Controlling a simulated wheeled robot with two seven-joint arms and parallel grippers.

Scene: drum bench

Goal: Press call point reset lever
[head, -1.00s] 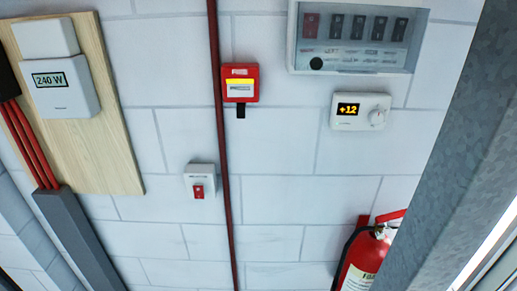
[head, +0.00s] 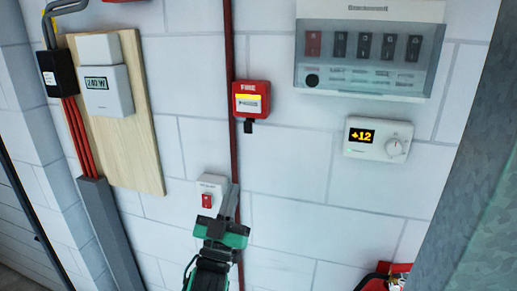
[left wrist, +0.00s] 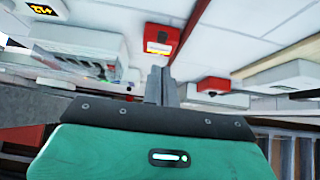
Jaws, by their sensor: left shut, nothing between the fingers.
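The red fire call point (head: 251,99) is on the white block wall, with a yellow strip and a white label on its face. Its small black lever (head: 249,126) hangs below the box. In the left wrist view the call point (left wrist: 160,38) shows beyond my fingertips. My left gripper (head: 233,190) is shut and empty, with its fingers pointing up. In the head view it lies below the call point and overlaps the edge of the switch box there. The shut fingers also show in the left wrist view (left wrist: 161,72). My right gripper is out of view.
A small white box with a red switch (head: 207,200) is left of my fingers. A dark red pipe (head: 229,50) runs down the wall. A thermostat (head: 378,139) and clear-covered switch panel (head: 370,45) are right, a meter (head: 107,90) on wood left, a fire extinguisher (head: 375,283) low right.

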